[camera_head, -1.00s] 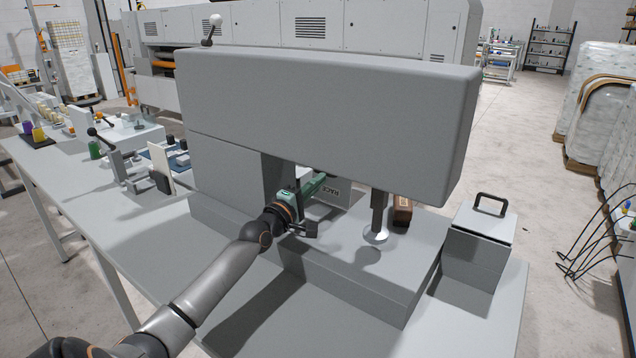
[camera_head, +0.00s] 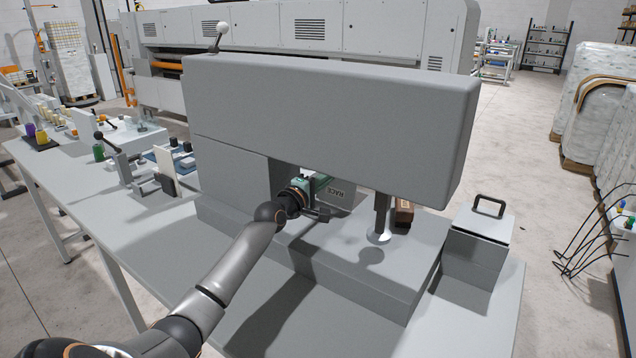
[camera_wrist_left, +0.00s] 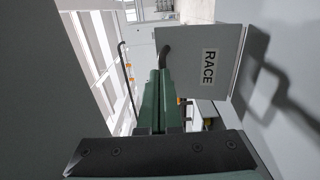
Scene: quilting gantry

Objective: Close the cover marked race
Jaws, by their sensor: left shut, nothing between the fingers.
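The cover is a grey panel (camera_wrist_left: 190,48) with a white label reading RACE in the left wrist view. It stands out at an angle from the grey wall on the right and casts a shadow on it. In the head view the RACE cover (camera_head: 338,194) shows under the machine's overhanging arm, partly behind my wrist. My left gripper (camera_wrist_left: 158,95) has green fingers, shut and empty, pointing at the cover's left edge. A dark curved piece shows at their tips; I cannot tell whether they touch the cover. In the head view the left gripper (camera_head: 317,183) is partly hidden. My right gripper is not in view.
The grey machine head (camera_head: 330,110) overhangs my left gripper closely. A presser post with a round foot (camera_head: 380,236) and a brown block (camera_head: 403,213) stand right of the cover. A lidded grey box (camera_head: 477,245) stands further right. The table front (camera_head: 150,235) is clear.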

